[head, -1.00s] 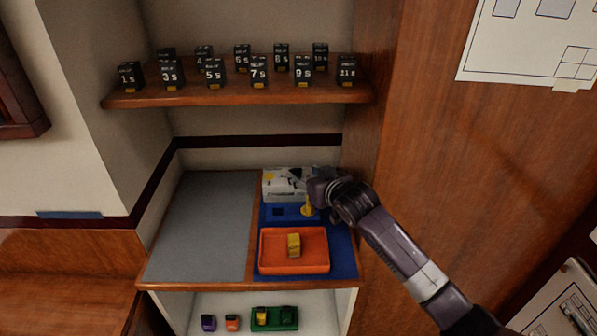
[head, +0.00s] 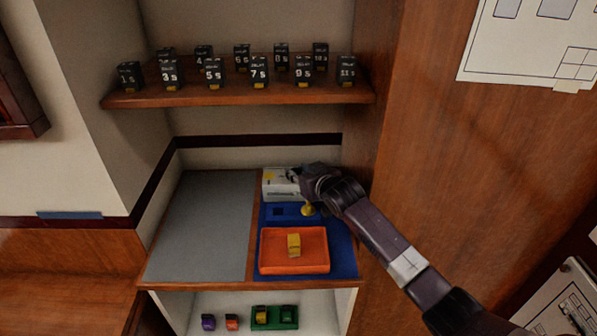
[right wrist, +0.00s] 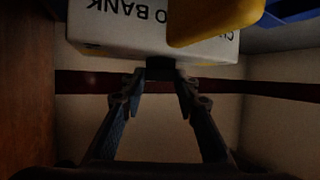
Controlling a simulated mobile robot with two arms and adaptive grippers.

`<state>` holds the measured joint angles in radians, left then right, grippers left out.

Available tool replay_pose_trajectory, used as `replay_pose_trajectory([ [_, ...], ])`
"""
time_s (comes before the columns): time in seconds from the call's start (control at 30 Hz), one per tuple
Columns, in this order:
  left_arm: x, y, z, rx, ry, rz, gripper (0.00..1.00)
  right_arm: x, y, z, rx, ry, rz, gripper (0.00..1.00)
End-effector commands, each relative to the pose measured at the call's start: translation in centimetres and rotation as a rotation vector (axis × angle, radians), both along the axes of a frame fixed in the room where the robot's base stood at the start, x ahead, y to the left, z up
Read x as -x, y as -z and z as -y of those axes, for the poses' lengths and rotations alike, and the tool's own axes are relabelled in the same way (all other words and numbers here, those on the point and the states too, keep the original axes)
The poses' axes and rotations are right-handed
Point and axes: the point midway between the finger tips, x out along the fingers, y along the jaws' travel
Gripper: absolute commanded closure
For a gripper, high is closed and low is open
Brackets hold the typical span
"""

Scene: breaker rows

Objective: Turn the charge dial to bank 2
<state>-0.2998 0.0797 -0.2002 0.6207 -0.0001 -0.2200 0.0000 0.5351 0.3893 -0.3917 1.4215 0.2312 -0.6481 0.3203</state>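The white charging box (head: 280,186) stands at the back of the right half of the counter. In the right wrist view the box (right wrist: 120,40) shows upside down with the word BANK readable. A dark knob, the charge dial (right wrist: 160,66), stands out from its face. My right gripper (right wrist: 161,78) has its two fingertips on either side of the dial, seemingly touching it. In the head view my right gripper (head: 305,183) covers the right part of the box. The dial's pointer and bank marks cannot be read. My left gripper is out of view.
A yellow piece (head: 308,210) stands on a blue holder (head: 290,213) before the box, close to my gripper. An orange tray (head: 316,266) holds a yellow block (head: 294,245). Numbered black blocks line the shelf (head: 240,94) above. The grey mat (head: 208,225) is clear.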

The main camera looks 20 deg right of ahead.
Motion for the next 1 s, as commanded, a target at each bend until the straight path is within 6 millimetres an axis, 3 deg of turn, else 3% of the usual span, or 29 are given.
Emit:
replay_pose_trajectory([
  [0.2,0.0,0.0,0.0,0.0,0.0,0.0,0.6,0.0,0.0,0.0,0.0,0.0,0.0,0.95],
  [0.67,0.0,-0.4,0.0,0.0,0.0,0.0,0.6,-0.1,0.0,-0.7,-0.004,0.15,0.002,0.95],
  [1.0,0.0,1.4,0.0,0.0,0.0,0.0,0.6,-0.2,0.2,-1.0,-0.005,0.33,0.002,0.95],
])
